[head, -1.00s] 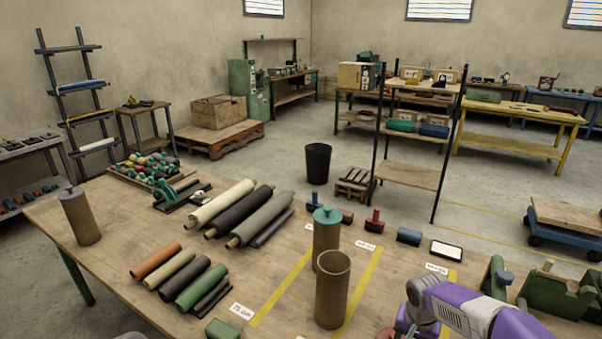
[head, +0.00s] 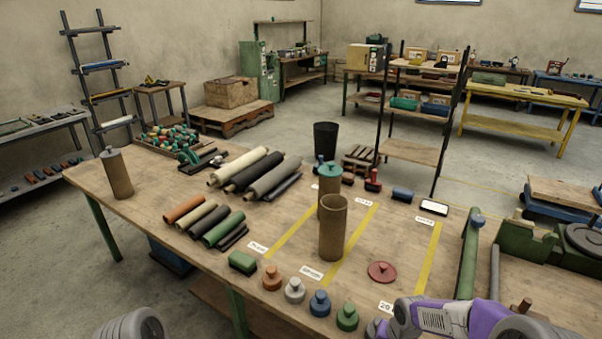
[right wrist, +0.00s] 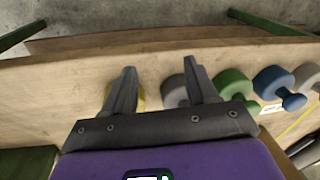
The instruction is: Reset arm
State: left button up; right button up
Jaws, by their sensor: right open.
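My right arm (head: 450,318) comes in at the bottom right of the head view, low over the table's front edge. In the right wrist view my right gripper (right wrist: 162,72) is open, its two dark fingers apart with nothing held between them. A yellow plug (right wrist: 140,98) and a grey plug (right wrist: 173,92) show behind and between the fingers, lower on the table; whether a finger touches them I cannot tell. My left gripper is not in view; only a grey ribbed part, likely my left arm, shows at the bottom left.
Orange (head: 272,278), grey (head: 294,290), blue (head: 319,303) and green (head: 347,317) plugs line the table's (head: 160,205) front edge. A red disc (head: 382,271) lies right of the upright brown tube (head: 333,230). A teal-capped tube (head: 329,178) stands behind. Several rolls lie left.

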jog(key=s+a+f+n+y, duration=0.1)
jog(key=s+a+f, duration=0.5)
jog(key=s+f, duration=0.2)
jog(key=s+a+f+y, duration=0.2)
jog(key=s+a+f, duration=0.4)
jog(key=s+f, duration=0.3)
jog(key=shift+s+a+n, duration=0.25)
jog(key=shift+s+n, duration=0.15)
jog(key=shift+s, duration=0.85)
